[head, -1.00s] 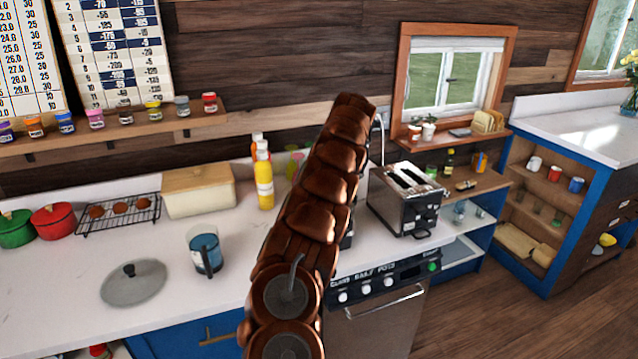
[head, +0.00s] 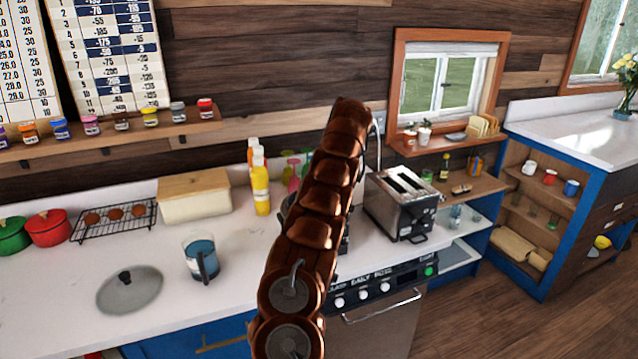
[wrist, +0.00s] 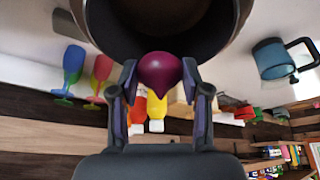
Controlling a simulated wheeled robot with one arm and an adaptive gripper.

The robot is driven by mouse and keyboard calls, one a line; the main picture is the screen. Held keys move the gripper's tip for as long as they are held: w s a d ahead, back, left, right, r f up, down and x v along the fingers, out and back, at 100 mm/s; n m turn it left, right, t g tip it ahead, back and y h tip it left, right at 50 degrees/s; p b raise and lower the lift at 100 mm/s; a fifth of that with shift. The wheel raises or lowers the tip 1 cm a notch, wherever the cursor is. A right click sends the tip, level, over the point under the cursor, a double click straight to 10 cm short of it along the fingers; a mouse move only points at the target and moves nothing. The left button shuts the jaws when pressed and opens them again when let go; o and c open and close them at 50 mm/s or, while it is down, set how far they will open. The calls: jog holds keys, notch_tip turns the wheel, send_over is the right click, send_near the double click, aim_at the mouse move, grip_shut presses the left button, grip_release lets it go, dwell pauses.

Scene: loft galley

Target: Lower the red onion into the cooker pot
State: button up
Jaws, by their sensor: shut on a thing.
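The red onion (wrist: 160,72) is a glossy purple bulb in the wrist view. My gripper (wrist: 159,78) is shut on it, with one finger on each side. The cooker pot (wrist: 105,22) fills the top middle of the wrist view, dark-walled with its round opening showing. The onion overlaps the near rim of the pot in that view; I cannot tell its height relative to the rim. In the head view my arm hides the gripper, the onion and nearly all of the pot.
A grey lid (head: 130,290) lies on the counter, with a blue jug (head: 201,257) beside it. Yellow and other bottles (head: 261,187) stand behind my arm. Coloured glasses (wrist: 72,70) show in the wrist view. A toaster (head: 402,203) stands to the right of my arm.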

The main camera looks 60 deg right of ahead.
jog(key=shift+f, duration=0.1)
dwell(0.5)
jog(key=shift+f+b, duration=4.05)
jog(key=shift+f, duration=0.35)
jog(key=shift+f+b, duration=2)
jog(key=shift+f, duration=0.5)
